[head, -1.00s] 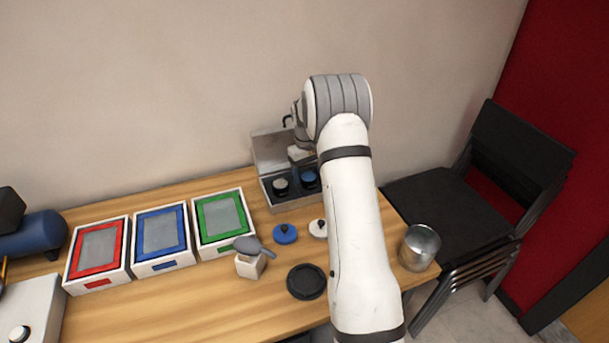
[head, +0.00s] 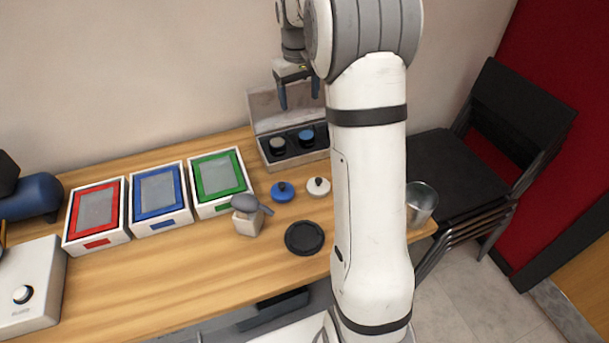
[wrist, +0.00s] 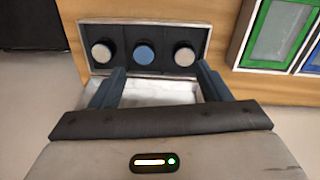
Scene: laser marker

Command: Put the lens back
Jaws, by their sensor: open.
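The open lens case (head: 263,137) stands at the back of the table with its lid raised against the wall. In the wrist view the case (wrist: 165,68) holds three round lenses in a row: a grey one (wrist: 101,53), a blue one (wrist: 144,53) and another grey one (wrist: 184,56). The head view shows a grey lens (head: 277,143) and the blue lens (head: 306,134); my arm hides the case's right end. My gripper (head: 299,99) is open and empty, raised above the case and apart from it. Its spread fingers (wrist: 161,74) show in the wrist view.
A blue knobbed cap (head: 282,191), a white knobbed cap (head: 318,186) and a black round dish (head: 305,238) lie before the case. Red (head: 97,212), blue (head: 160,198) and green (head: 219,180) framed trays stand left. A metal can (head: 421,202) stands at the right.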

